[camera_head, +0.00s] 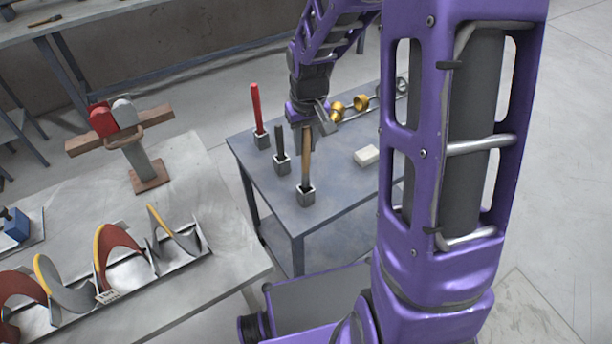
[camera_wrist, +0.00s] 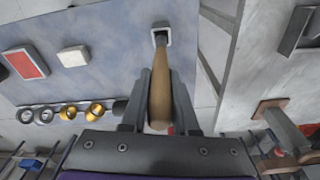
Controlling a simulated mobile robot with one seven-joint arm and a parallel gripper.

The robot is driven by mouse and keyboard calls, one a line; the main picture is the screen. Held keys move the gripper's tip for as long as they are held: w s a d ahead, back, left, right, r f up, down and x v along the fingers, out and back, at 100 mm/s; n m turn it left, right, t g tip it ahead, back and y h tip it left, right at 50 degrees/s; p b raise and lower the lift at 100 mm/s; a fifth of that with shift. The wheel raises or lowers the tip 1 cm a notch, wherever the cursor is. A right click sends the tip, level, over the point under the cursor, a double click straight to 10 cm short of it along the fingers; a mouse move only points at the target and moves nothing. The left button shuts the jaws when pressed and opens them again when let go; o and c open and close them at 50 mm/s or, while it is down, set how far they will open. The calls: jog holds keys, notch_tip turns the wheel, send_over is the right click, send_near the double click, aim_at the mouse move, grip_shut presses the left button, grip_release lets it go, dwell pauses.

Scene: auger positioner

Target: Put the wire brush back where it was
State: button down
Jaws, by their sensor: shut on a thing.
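The wire brush (camera_head: 306,163) shows as a slim wooden handle standing upright at the front of the small grey table. Its lower end meets a square grey socket (camera_head: 305,196) and looks to be in its mouth; how deep it sits is hidden. My gripper (camera_head: 303,126) is shut on the upper part of the handle from above. In the wrist view the handle (camera_wrist: 160,85) runs between the two fingers of my gripper (camera_wrist: 160,98) to the pale square socket (camera_wrist: 161,31).
A black-handled tool (camera_head: 280,142) and a red-handled tool (camera_head: 257,106) stand in similar sockets behind. A white block (camera_head: 367,155) lies to the right, near a rod with gold rings (camera_head: 361,102). The bench at left bears a spiral auger (camera_head: 112,252).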

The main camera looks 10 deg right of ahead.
aim_at(307, 136)
notch_tip(307, 136, down, 7)
jog(key=b, duration=0.4)
jog(key=shift+r, duration=0.15)
jog(key=shift+f, duration=0.2)
jog(key=c, duration=0.7)
grip_release()
jog(key=shift+r, duration=0.1)
jog(key=r, duration=0.4)
jog(key=s+r+p, duration=0.1)
jog(key=r, duration=0.3)
jog(key=r+p, duration=0.1)
jog(key=r, duration=0.3)
jog(key=shift+s+r, duration=0.1)
jog(key=shift+s, duration=0.2)
